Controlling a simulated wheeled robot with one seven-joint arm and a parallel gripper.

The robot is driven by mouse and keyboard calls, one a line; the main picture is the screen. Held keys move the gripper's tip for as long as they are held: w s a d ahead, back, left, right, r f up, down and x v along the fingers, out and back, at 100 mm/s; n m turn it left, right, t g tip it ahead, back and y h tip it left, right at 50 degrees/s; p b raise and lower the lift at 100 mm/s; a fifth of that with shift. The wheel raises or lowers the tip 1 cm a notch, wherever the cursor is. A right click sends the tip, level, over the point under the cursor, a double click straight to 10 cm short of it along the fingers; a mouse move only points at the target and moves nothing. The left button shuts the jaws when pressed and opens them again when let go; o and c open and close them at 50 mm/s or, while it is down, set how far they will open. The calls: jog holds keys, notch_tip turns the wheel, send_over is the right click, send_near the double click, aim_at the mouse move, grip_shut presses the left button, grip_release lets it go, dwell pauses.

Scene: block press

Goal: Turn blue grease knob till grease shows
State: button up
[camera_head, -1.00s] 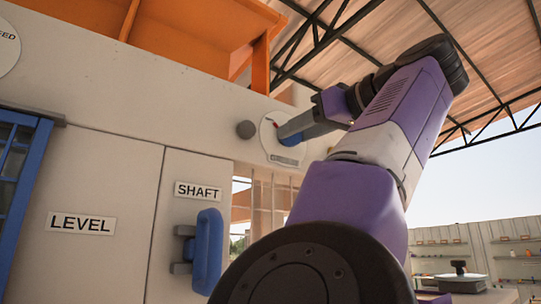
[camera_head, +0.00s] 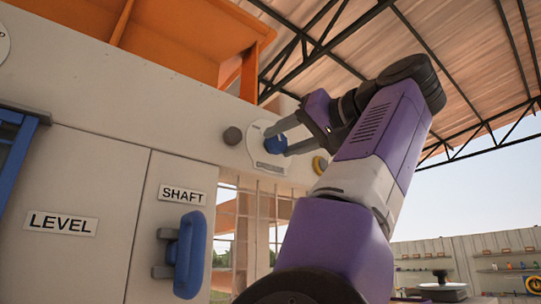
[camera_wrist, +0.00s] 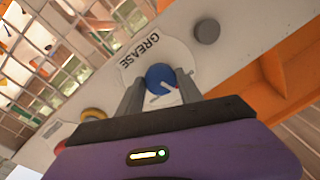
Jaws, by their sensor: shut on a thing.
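The blue grease knob (camera_head: 275,144) sits on a round white plate (camera_head: 257,157) on the machine's pale panel. In the wrist view the knob (camera_wrist: 160,76) shows a white pointer line, and its plate (camera_wrist: 146,50) reads GREASE. My gripper (camera_head: 289,138) is shut on the knob, one finger on each side of it; the fingers also show in the wrist view (camera_wrist: 161,92). Part of the plate is hidden behind my fingers. I cannot make out any grease.
A grey round stub (camera_head: 232,136) sticks out left of the plate. A yellow ring (camera_head: 320,165) is at its right. A blue handle (camera_head: 188,254) stands below the SHAFT label (camera_head: 182,195). An orange hopper (camera_head: 200,40) is above. Open air lies right of my arm.

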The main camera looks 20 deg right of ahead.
jog(key=m, duration=0.7)
jog(key=shift+t+h, duration=0.3)
jog(key=shift+h, duration=0.1)
jog(key=m, duration=0.6)
jog(key=shift+m+h, duration=0.4)
jog(key=shift+f, duration=0.1)
jog(key=o, duration=1.4)
jog(key=shift+c, duration=0.2)
jog(key=shift+s, duration=0.15)
jog(key=b+v, duration=0.2)
jog(key=v, duration=0.5)
jog(key=shift+s+b, duration=0.3)
jog(key=shift+b, duration=0.1)
jog(key=shift+f, duration=0.2)
